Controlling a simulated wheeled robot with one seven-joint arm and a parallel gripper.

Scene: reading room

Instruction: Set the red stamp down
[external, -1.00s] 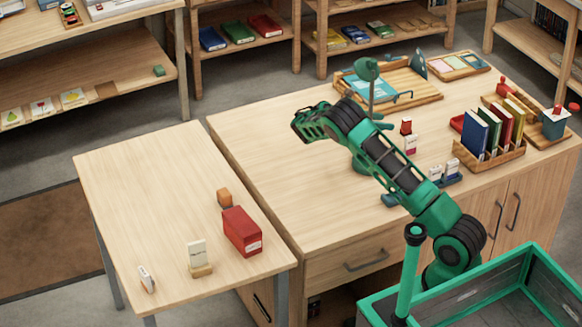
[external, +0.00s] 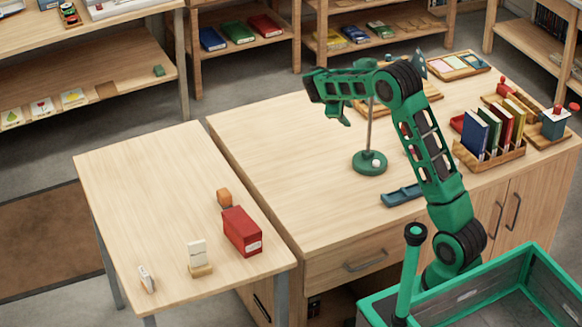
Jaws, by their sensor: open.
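My gripper (external: 328,104) is open and looks empty. It hangs in the air above the far left part of the large table (external: 270,150), left of the lamp pole, with one finger pointing down. A small red-topped item (external: 405,129), which may be the red stamp, shows only in part behind my raised arm, on the right half of the large table. My gripper is well left of it and apart from it. A blue tray (external: 402,195) lies near the front edge. Its right part and the white items there are hidden by my arm.
A green lamp base (external: 370,166) stands mid-table. A wooden holder with books (external: 490,160) and a tray with red-knobbed items (external: 505,87) are at right. A red box (external: 241,232) and orange block (external: 224,197) sit on the side table. The large table's left part is clear.

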